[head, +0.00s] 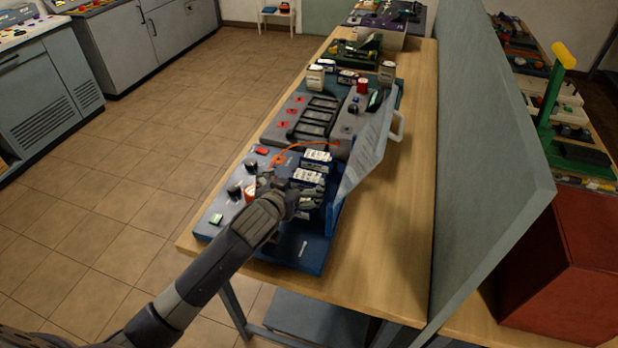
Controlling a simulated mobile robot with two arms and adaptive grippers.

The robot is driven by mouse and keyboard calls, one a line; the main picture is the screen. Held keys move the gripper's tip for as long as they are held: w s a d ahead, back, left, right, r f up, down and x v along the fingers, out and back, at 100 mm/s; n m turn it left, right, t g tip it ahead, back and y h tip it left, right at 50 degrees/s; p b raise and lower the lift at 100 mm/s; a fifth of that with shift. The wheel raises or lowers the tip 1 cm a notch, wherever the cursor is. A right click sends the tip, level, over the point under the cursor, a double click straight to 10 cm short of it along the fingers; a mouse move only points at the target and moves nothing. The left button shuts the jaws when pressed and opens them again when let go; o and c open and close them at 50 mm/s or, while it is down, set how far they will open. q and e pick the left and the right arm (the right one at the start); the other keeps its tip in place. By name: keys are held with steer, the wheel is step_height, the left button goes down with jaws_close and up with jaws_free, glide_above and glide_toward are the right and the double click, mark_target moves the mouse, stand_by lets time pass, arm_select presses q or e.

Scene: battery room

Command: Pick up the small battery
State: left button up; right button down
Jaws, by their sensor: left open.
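Small white-labelled blocks that look like batteries sit on the blue panel (215,207) at the near end of the table. One white-labelled block (317,155) is at the back, and another (307,176) lies just in front of it. I cannot tell which is the small battery. My left gripper (303,197) is open, with its fingers low over the panel, close to the nearer block. The arm and fingers hide part of the panel, and I cannot tell whether the fingers touch anything. My right gripper is not in view.
A tilted clear cover (366,150) stands right of the blocks. A grey panel with black slots (314,117) lies behind. A tall grey divider (485,150) runs along the table's right side. Bare wooden tabletop (390,250) lies between cover and divider.

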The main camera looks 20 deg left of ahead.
mark_target(308, 175)
arm_select(q)
steer(key=x, duration=0.2)
steer(key=shift+w+f, duration=0.1)
steer(key=shift+w, duration=0.2)
steer(key=shift+w+f, duration=0.15)
steer(key=shift+w, duration=0.15)
steer(key=shift+w+f, duration=0.1)
steer(key=shift+w+d+f+p, duration=0.1)
steer(key=shift+w+d+p, duration=0.1)
steer(key=shift+w+p, duration=0.3)
steer(key=x, duration=0.3)
steer(key=shift+s+d+f+p, duration=0.1)
steer(key=shift+d+p, duration=0.15)
steer(key=shift+p, duration=0.1)
steer(key=shift+w+f, duration=0.25)
steer(key=shift+w, duration=0.2)
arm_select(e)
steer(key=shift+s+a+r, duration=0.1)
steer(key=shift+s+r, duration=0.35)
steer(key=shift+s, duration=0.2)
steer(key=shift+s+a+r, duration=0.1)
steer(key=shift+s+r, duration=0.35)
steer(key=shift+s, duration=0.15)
arm_select(q)
steer(key=c, duration=1.5)
steer(key=shift+r, duration=0.15)
steer(key=shift+c, duration=0.2)
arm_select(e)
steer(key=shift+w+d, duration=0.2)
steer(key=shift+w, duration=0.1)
